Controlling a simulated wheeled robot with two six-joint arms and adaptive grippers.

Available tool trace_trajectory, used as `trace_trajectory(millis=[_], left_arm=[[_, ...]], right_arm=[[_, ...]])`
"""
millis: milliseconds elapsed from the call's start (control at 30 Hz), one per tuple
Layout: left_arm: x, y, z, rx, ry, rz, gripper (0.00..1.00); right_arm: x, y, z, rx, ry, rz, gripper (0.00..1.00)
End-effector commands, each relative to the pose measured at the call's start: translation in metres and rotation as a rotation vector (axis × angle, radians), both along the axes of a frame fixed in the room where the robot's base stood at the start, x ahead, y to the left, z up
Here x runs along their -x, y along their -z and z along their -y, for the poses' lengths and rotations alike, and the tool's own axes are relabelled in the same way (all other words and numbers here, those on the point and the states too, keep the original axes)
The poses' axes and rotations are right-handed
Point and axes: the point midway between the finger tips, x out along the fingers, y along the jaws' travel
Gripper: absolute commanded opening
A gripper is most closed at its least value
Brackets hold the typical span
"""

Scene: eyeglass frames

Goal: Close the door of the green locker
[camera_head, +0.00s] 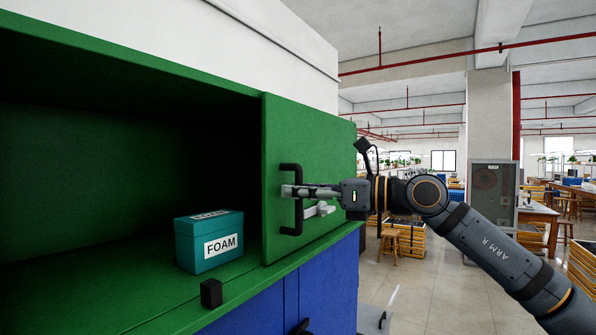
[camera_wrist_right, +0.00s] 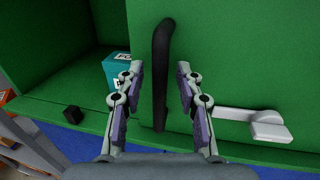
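The green locker (camera_head: 150,62) stands at the left with a wide dark opening. Its green door (camera_head: 335,150) covers only the right part of the front; the left part is open. The door has a black vertical bar handle (camera_head: 293,170), which also shows in the right wrist view (camera_wrist_right: 161,50). My right gripper (camera_head: 288,191) is at this handle. In the right wrist view its two fingers (camera_wrist_right: 160,68) stand apart, one on each side of the handle, with gaps visible. My left gripper is out of view.
A teal box labelled FOAM (camera_head: 209,241) sits inside the locker, left of the door. A small black block (camera_head: 211,293) is on the front ledge. A white latch (camera_head: 320,209) is on the door beside the handle. Blue cabinet doors (camera_head: 330,285) are below.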

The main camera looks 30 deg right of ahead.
Motion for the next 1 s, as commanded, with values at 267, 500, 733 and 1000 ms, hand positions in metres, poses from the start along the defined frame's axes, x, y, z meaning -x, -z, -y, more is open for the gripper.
trace_trajectory(millis=[267, 500, 733, 1000], left_arm=[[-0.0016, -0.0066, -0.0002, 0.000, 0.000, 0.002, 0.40], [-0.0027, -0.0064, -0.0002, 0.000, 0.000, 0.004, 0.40], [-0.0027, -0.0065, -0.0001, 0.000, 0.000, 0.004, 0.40], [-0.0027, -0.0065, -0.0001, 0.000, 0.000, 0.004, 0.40]], right_arm=[[-0.0052, 0.0012, -0.0039, -0.001, -0.001, 0.000, 0.36], [-0.0051, 0.0011, -0.0037, -0.001, 0.000, 0.000, 0.17], [-0.0050, 0.0010, -0.0035, -0.001, 0.000, 0.000, 0.00], [-0.0050, 0.0009, -0.0035, -0.001, 0.000, 0.000, 0.00]])
